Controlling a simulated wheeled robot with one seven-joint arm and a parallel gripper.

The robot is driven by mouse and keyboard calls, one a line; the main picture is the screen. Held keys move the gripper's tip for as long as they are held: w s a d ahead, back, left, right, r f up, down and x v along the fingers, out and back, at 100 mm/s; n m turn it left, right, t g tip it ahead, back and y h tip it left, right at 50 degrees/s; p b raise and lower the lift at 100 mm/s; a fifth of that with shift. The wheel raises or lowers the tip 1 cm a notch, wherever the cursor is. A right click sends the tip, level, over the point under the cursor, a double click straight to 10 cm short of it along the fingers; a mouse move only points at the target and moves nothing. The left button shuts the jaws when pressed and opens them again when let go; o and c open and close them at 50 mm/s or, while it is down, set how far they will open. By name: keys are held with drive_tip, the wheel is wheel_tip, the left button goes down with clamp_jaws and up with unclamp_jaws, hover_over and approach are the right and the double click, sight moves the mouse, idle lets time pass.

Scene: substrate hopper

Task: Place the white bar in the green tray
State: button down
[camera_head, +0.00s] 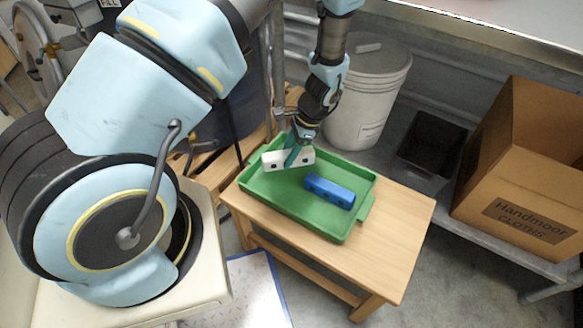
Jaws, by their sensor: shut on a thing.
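The white bar (273,160) is held in my gripper (294,157) over the back left part of the green tray. My gripper is shut on the middle of the bar, with its fingers pointing down. The green tray (279,207) stands on a small wooden table. I cannot tell whether the bar touches the tray floor. My fingers hide the middle of the bar.
A blue bar (330,192) lies in the tray, right of the white bar. The wooden table (401,222) has bare room on the right. A white bucket (362,95), a black bin (432,142) and a cardboard box (520,205) stand behind and right.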

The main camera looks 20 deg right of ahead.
drive_tip(key=shift+f, duration=2.65)
drive_tip(key=shift+f, duration=0.2)
drive_tip(key=shift+c, duration=2)
unclamp_jaws()
